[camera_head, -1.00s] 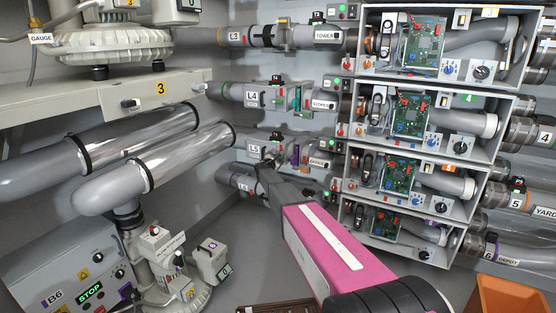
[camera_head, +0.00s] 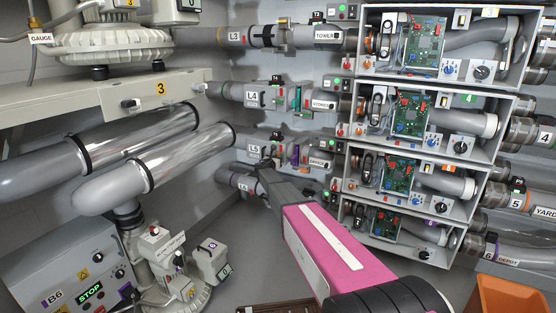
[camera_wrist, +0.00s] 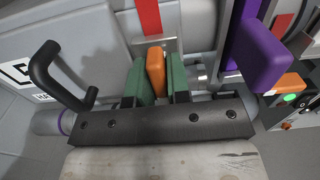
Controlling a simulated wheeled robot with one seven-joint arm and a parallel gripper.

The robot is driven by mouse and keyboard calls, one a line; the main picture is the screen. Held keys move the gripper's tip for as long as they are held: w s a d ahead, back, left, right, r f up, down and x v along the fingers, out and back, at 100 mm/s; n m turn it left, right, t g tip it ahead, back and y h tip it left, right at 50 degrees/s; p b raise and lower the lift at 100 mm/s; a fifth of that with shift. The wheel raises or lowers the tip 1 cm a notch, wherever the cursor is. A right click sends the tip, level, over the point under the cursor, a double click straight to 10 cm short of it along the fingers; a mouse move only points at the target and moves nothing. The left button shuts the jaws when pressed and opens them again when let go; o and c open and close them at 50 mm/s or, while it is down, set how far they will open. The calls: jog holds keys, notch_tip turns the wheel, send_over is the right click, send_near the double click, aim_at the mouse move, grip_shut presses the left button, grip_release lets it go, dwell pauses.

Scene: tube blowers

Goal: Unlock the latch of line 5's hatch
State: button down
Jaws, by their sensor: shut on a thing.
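In the wrist view, my gripper (camera_wrist: 155,85) has its two green-padded fingers on either side of an upright orange tab (camera_wrist: 155,62), which looks like the latch of the hatch. The fingers are shut on it. A red strip (camera_wrist: 148,17) and a metal plate lie just behind the tab. A black bar handle (camera_wrist: 60,78) stands on the grey hatch body to the left. In the head view, my gripper (camera_head: 268,172) is at line 5's pipe, just below the L5 label (camera_head: 254,150); its fingertips and the latch are too small to make out there.
A purple block (camera_wrist: 258,55) stands close to the right of the fingers. Line 4's pipe with the L4 label (camera_head: 254,97) runs above, and line 6's pipe (camera_head: 240,182) lies close below. Open control boxes (camera_head: 400,170) are stacked to the right.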

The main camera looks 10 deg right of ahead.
dwell(0.3)
jog(key=c, duration=1.1)
grip_release()
jog(key=shift+c, duration=0.2)
jog(key=v, duration=1.1)
